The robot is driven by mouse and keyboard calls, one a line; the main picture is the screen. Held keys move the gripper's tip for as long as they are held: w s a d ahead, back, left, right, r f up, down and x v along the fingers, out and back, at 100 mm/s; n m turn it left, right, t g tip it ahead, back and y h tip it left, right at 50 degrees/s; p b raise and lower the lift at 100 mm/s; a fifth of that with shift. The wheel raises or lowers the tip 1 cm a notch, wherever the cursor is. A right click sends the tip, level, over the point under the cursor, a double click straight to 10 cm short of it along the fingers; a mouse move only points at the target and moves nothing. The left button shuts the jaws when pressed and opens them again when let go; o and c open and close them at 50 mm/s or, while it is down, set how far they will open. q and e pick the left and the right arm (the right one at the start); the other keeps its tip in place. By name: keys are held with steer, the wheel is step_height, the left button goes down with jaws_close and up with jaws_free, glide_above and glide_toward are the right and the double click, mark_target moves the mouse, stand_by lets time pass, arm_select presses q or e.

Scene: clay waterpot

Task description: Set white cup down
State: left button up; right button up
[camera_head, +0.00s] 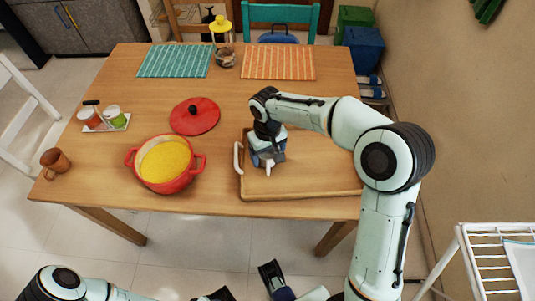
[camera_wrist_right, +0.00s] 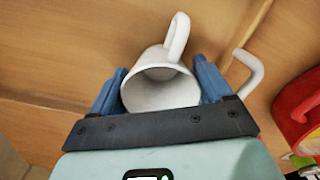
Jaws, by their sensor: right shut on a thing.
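The white cup (camera_wrist_right: 160,92) sits between the two blue fingers of my right gripper (camera_wrist_right: 160,90), which is shut on it. In the wrist view its open mouth faces the camera and its handle points up. In the head view a small white part of the cup (camera_head: 268,168) shows below my right gripper (camera_head: 267,158), over the left part of the wooden tray (camera_head: 310,180). I cannot tell whether the cup touches the tray.
The tray's white handle (camera_head: 238,158) is just left of the gripper. A red pot with yellow contents (camera_head: 190,177), a red lid (camera_head: 196,114), a small shaker set (camera_head: 103,118) and a brown mug (camera_head: 55,160) stand further left. The tray's right part is bare.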

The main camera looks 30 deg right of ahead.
steer(key=shift+f, duration=0.2)
steer(key=shift+f, duration=0.15)
steer(key=o, duration=1.1)
step_height(320, 180, up, 12)
steer(key=shift+r+p, duration=0.2)
steer(key=shift+p, duration=1)
